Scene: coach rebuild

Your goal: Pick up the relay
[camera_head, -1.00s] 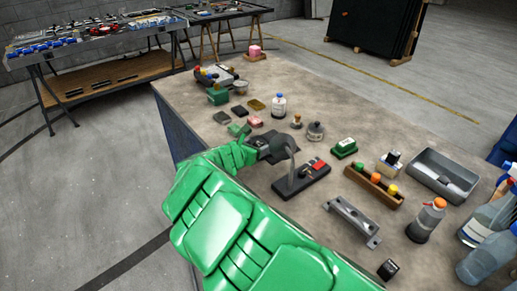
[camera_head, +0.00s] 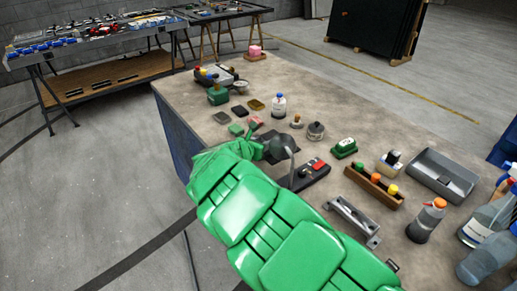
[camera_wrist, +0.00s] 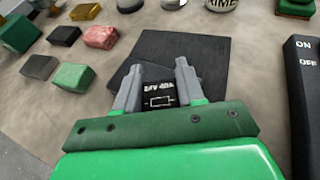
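The relay (camera_wrist: 160,97) is a small black block with white lettering that reads roughly "40A" and a white box symbol. In the wrist view it shows between the two grey fingers of my gripper (camera_wrist: 160,66). The fingers stand apart by about its width, and I cannot tell whether they press on it or only flank it. A dark flat mat (camera_wrist: 190,45) lies just beyond the fingertips. In the head view my green gripper (camera_head: 262,150) is low over the bench, and the relay cannot be made out there.
Small coloured blocks (camera_wrist: 101,37) lie to the left. A wooden rack (camera_head: 373,187), metal bracket (camera_head: 353,220) and grey tray (camera_head: 443,174) are farther right.

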